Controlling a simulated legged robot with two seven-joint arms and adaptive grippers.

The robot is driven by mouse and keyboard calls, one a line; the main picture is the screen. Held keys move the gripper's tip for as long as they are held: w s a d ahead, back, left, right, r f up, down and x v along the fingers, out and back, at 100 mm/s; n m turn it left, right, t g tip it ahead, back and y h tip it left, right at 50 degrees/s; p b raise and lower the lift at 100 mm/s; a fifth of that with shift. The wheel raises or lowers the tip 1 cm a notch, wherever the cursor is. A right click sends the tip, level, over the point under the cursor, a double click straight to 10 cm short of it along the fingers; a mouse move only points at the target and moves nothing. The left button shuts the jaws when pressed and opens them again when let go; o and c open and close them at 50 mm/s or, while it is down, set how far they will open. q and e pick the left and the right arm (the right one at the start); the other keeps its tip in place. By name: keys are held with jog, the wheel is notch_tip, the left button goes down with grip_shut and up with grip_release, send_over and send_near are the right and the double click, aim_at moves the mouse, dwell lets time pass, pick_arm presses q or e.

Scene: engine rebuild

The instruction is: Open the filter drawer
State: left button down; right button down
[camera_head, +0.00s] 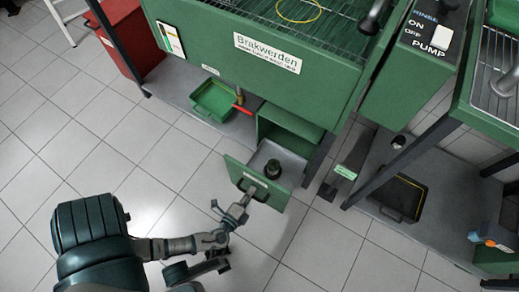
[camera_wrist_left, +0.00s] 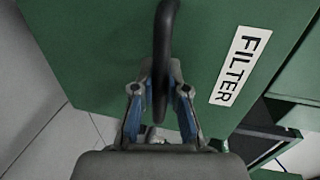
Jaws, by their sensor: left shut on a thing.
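The filter drawer (camera_head: 236,172) is a green-fronted drawer under the green Brakwerden parts washer (camera_head: 198,45). In the left wrist view the green front carries a white FILTER label (camera_wrist_left: 240,64) and a dark curved handle (camera_wrist_left: 162,50). My left gripper (camera_head: 254,190) is at the drawer front; in the left wrist view its fingers (camera_wrist_left: 160,88) are closed around the handle. My right gripper is not in view.
A green tray (camera_head: 213,112) and a red valve handle (camera_head: 243,108) sit left of the drawer under the washer. A black tray (camera_head: 412,197) lies on a low shelf at right, beside dark frame legs. The tiled floor in front is clear.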

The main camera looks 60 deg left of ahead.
pick_arm(q)
jog(key=shift+s+d+f, duration=0.2)
jog(key=shift+s+d, duration=0.35)
jog(key=shift+s, duration=0.35)
jog(key=c, duration=1.2)
grip_release()
jog(key=shift+w, duration=0.1)
jog(key=shift+r, duration=0.1)
jog(key=v, duration=0.7)
jog(key=shift+s, duration=0.25)
